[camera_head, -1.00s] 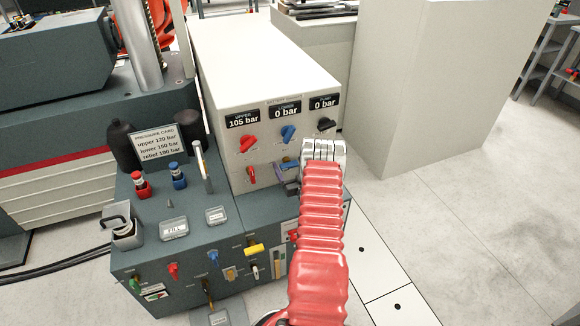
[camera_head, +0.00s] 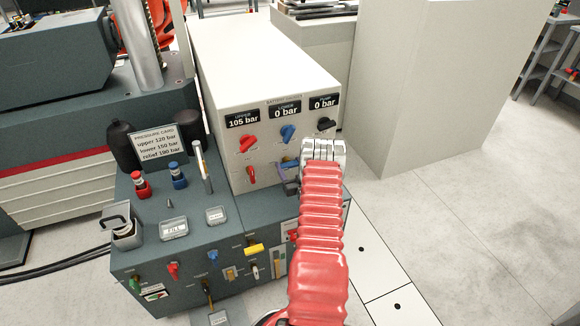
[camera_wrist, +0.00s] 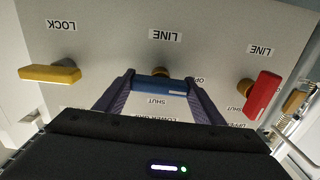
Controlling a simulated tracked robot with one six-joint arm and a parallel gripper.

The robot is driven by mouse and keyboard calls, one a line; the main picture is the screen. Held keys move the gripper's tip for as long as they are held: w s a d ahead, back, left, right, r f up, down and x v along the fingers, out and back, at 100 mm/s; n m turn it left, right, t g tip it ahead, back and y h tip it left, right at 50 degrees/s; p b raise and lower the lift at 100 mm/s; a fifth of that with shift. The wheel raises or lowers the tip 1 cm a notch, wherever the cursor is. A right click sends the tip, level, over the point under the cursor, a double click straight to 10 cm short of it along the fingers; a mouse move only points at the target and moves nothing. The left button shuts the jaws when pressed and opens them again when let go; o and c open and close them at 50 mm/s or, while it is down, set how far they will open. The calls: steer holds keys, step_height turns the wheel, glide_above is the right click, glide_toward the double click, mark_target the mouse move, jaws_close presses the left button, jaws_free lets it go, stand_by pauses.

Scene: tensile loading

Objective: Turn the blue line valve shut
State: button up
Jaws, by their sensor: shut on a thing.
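The blue line valve's handle (camera_wrist: 160,85) lies level across the wrist view, under an upside-down LINE label, with its brass stem behind it. A SHUT label shows just below it, and a partly hidden OPEN label at its right. My gripper (camera_wrist: 160,88) is shut on the handle, one purple finger at each end. In the head view, my gripper (camera_head: 287,170) is at the front of the pale cabinet, below the blue knob. There the handle is hard to tell from the fingers.
A red line valve (camera_wrist: 263,96) is close to the right finger in the wrist view; it also shows in the head view (camera_head: 252,175). A yellow lock lever (camera_wrist: 50,74) is at the left. Gauges (camera_head: 285,110) read upper 105, lower 0 and pump 0 bar.

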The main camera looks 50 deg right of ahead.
steer(key=shift+m, duration=0.4)
steer(key=m, duration=0.3)
steer(key=shift+s+d+m, duration=0.1)
steer(key=shift+m, duration=0.2)
steer(key=m, duration=0.4)
steer(key=shift+m, duration=0.3)
steer(key=m, duration=0.4)
steer(key=shift+s+d+m, duration=0.1)
steer(key=shift+m, duration=0.2)
steer(key=shift+f+m, duration=0.1)
steer(key=shift+m, duration=1.9)
steer(key=o, duration=0.6)
steer(key=shift+f, duration=0.1)
steer(key=o, duration=0.5)
steer(key=shift+c, duration=0.2)
